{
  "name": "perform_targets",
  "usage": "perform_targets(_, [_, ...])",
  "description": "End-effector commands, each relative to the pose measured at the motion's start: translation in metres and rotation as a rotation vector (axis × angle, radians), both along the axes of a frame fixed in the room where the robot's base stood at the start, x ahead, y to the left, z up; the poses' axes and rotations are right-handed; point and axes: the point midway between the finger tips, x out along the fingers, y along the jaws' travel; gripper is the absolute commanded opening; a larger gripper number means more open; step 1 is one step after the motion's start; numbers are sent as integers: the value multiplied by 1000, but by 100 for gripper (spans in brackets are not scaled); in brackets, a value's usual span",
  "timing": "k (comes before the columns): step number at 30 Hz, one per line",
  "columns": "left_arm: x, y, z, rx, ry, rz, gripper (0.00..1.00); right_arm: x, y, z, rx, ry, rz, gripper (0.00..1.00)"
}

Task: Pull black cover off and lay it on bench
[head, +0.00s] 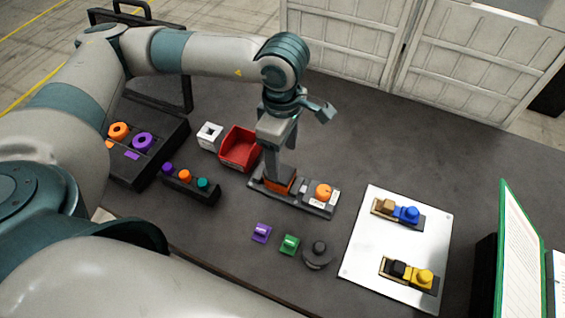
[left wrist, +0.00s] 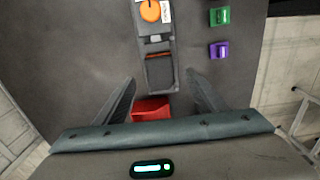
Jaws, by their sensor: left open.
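A grey fixture (head: 315,208) with an orange knob (head: 324,191) lies on the bench (head: 380,130). At its left end is an orange part (head: 281,184), partly hidden by my fingers. In the left wrist view a dark, rectangular piece (left wrist: 160,74) with an orange edge fills that end; I cannot tell for sure that it is the black cover. My left gripper (head: 272,172) points down over this end, open and empty. Its fingers in the left wrist view (left wrist: 162,95) are spread wide on both sides of the fixture's line. My right gripper is out of view.
A red bin (head: 240,147) and a white block (head: 209,136) stand left of the fixture. Purple (head: 261,233) and green (head: 289,244) pieces and a dark round knob (head: 318,254) lie in front. A white plate (head: 360,240) with two fixtures is right. The bench behind is clear.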

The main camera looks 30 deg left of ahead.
Motion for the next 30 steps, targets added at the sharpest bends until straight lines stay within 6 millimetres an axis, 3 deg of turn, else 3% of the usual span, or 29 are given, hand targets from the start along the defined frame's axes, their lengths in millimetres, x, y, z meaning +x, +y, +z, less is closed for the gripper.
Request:
perform_targets(6, [-1, 0, -32, 1, 3, 2, 64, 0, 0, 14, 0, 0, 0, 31])
perform_targets(12, [0, 0, -51, 0, 1, 2, 64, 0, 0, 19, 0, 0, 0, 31])
perform_targets(25, [0, 0, -59, 0, 0, 1, 64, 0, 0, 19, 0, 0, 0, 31])
perform_targets(30, [0, 0, -58, 0, 0, 1, 23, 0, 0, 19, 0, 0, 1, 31])
